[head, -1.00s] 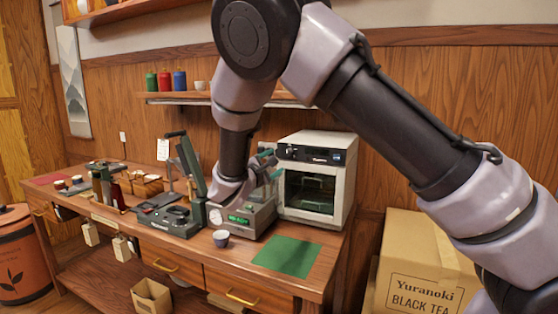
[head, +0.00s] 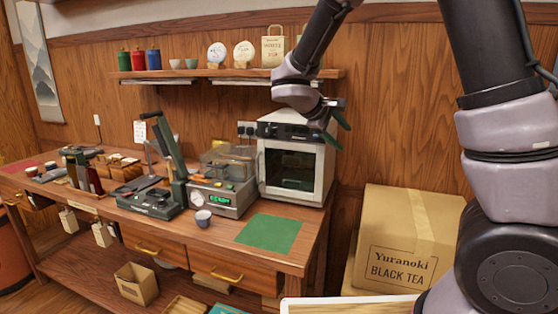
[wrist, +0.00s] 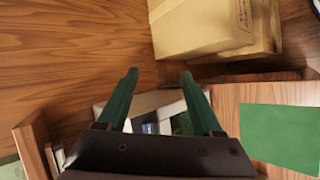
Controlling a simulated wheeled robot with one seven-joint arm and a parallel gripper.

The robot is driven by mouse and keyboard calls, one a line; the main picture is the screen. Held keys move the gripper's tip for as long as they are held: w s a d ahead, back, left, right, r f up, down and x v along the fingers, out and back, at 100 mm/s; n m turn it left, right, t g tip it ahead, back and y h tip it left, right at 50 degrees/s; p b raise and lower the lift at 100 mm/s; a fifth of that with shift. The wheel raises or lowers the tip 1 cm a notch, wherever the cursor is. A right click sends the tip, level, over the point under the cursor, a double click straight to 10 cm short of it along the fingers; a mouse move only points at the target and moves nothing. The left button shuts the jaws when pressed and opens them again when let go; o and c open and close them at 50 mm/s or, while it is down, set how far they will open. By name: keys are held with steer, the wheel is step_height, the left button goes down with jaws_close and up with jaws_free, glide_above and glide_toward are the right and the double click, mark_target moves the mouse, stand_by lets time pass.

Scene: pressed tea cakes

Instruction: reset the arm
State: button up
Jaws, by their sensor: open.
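My gripper (head: 337,125) is raised above the front top of the white oven-like cabinet (head: 297,165) in the head view. Its green fingers are spread apart with nothing between them. In the wrist view the open gripper (wrist: 160,76) shows both green fingers, with a pale boxy shape below and between them. My arm runs up out of the top of the head view and comes back down at the right.
A wall shelf (head: 230,74) with jars, discs and a bag is close behind my arm. A cardboard box (head: 410,230) stands at right.

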steer(key=s+d+r+m+g+y, duration=0.2)
steer(key=s+d+m+y, duration=0.15)
steer(key=s+d, duration=0.25)
steer(key=s+d+r+m+t+y, duration=0.1)
steer(key=s+r+m+y, duration=0.2)
steer(key=s+r+m, duration=0.2)
steer(key=s+d+r+m+t+y, duration=0.1)
steer(key=s+r+m+y, duration=0.3)
steer(key=s, duration=0.7)
steer(key=shift+r+m+t, duration=0.35)
steer(key=shift+r+t, duration=0.05)
steer(key=shift+t, duration=0.3)
